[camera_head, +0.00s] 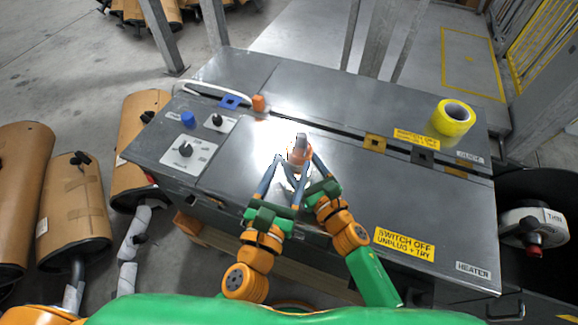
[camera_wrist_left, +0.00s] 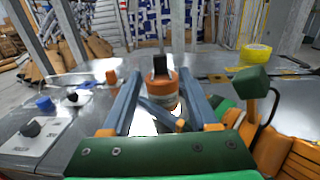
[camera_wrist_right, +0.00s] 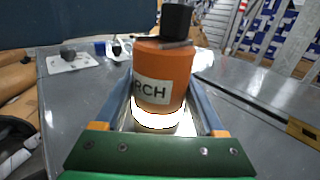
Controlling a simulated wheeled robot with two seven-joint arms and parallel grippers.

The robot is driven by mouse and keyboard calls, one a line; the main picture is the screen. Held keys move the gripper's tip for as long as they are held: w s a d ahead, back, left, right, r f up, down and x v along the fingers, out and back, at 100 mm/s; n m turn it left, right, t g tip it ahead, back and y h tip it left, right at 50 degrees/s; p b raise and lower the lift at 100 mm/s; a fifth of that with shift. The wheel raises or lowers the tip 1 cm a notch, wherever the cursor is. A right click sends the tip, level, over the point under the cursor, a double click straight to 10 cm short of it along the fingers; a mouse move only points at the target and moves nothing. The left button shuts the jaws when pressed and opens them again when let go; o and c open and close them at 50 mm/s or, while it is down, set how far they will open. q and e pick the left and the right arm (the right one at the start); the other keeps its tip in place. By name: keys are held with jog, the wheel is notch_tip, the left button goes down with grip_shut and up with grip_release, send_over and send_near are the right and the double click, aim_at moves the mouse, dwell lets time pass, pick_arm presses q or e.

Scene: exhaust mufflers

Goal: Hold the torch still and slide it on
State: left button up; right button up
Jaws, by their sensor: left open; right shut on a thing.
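The torch (camera_head: 301,155) is a short orange cylinder with a black piece on top. It stands upright above the metal bench top. In the right wrist view the torch (camera_wrist_right: 163,78) shows a pale label reading "RCH" and a bright white glow at its lower end. My right gripper (camera_wrist_right: 160,112) is shut on it, one finger at each side. My left gripper (camera_wrist_left: 158,82) is open, its fingers spread on either side of the torch (camera_wrist_left: 160,88) as seen from the left wrist. Whether the left fingers touch it I cannot tell.
The bench (camera_head: 345,205) has a knob panel (camera_head: 187,152) at left, a blue knob (camera_head: 188,118), an orange block (camera_head: 258,103) and a yellow tape roll (camera_head: 453,118) at back right. Brown mufflers (camera_head: 75,205) lie left. The bench's right front is clear.

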jog(key=o, duration=1.5)
jog(key=shift+d, duration=0.1)
